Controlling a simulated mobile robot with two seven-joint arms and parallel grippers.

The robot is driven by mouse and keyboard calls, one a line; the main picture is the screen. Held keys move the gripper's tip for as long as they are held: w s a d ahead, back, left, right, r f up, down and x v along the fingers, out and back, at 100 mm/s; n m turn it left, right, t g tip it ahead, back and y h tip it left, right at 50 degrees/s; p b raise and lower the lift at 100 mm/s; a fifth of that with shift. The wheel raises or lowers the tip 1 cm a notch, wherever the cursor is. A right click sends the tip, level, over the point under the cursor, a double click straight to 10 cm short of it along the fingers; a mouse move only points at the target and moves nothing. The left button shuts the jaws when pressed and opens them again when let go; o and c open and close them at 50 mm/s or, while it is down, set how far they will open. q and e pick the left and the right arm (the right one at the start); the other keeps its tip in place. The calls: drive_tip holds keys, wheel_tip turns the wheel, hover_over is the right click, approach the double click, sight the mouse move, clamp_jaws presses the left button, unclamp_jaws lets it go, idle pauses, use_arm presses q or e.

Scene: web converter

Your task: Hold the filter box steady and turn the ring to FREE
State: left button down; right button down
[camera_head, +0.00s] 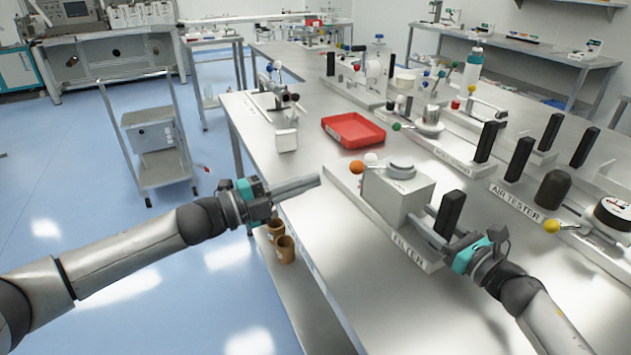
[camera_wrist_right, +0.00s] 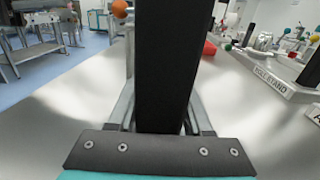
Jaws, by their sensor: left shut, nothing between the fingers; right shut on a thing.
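The filter box (camera_head: 392,197) is a light grey block on a base plate labelled FILTER (camera_head: 409,250), near the front edge of the bench. A round grey ring (camera_head: 401,170) sits on its top; its markings are too small to read. A black upright handle (camera_head: 449,214) stands at the box's right side. My right gripper (camera_head: 447,229) is shut on this handle, which fills the middle of the right wrist view (camera_wrist_right: 165,60). My left gripper (camera_head: 312,183) is shut and empty, left of the box and apart from it, its fingers pointing right.
An orange ball (camera_head: 357,167) and a white ball (camera_head: 371,158) are at the box's far left corner. A red tray (camera_head: 353,130) lies behind. The AIR TESTER plate (camera_head: 517,201) with black posts stands to the right. Brown cups (camera_head: 285,250) sit on a lower shelf below my left gripper.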

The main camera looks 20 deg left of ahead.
drive_tip(key=shift+s+f, duration=0.15)
drive_tip(key=shift+f, duration=0.25)
idle(0.5)
drive_tip(key=c, duration=0.8)
unclamp_jaws()
drive_tip(key=o, duration=0.6)
drive_tip(key=shift+r, duration=0.35)
drive_tip(key=shift+c, duration=0.2)
drive_tip(key=v, duration=1.1)
drive_tip(key=shift+s+d, duration=0.15)
drive_tip(key=shift+d, duration=0.15)
drive_tip(key=shift+s+d, duration=0.1)
drive_tip(key=shift+d, duration=0.05)
